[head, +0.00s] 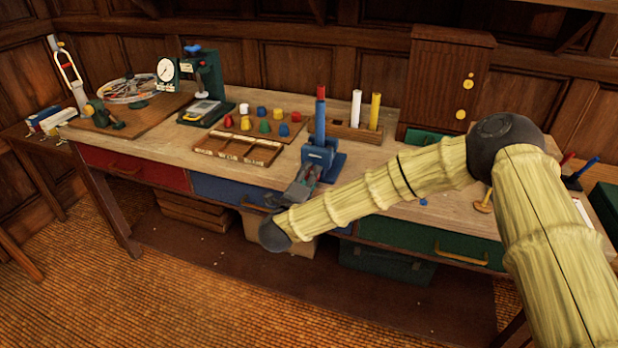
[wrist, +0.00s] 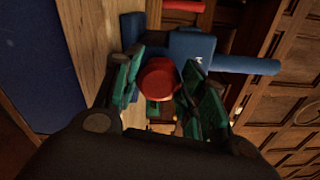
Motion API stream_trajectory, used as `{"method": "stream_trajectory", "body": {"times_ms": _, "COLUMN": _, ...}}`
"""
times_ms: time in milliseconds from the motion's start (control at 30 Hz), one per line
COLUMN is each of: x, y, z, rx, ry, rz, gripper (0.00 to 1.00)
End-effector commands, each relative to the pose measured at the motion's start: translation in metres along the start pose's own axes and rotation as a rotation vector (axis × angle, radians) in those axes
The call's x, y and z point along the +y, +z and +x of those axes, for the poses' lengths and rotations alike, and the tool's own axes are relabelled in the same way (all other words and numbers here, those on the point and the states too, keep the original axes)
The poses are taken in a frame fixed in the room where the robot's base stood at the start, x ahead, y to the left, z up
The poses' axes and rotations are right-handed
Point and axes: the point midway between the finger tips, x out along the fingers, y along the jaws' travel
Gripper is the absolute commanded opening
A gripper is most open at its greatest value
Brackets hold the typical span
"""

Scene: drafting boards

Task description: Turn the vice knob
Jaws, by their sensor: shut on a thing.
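The blue vice (head: 322,155) stands on the front edge of the bench. In the wrist view the vice (wrist: 190,50) lies beyond my fingers, with a blue bar (wrist: 245,65) reaching to the right. The round red vice knob (wrist: 158,80) faces the wrist camera between my green finger pads. My gripper (wrist: 160,92) is shut on the knob. In the head view my gripper (head: 302,185) is at the front of the vice, and the knob cannot be made out there.
Blue drawer (head: 235,190) and green drawer (head: 430,243) fronts are below. My arm crosses the bench's right half.

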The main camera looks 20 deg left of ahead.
Motion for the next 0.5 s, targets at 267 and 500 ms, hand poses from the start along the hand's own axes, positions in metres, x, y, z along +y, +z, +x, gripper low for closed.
{"method": "stream_trajectory", "body": {"times_ms": 267, "x": 0.0009, "y": 0.0007, "z": -0.0005, "rx": -0.002, "ry": 0.0, "rz": -0.247, "gripper": 0.17}}
{"method": "stream_trajectory", "body": {"times_ms": 500, "x": 0.0019, "y": 0.0, "z": -0.0005, "rx": -0.001, "ry": 0.001, "rz": -0.407, "gripper": 0.17}}
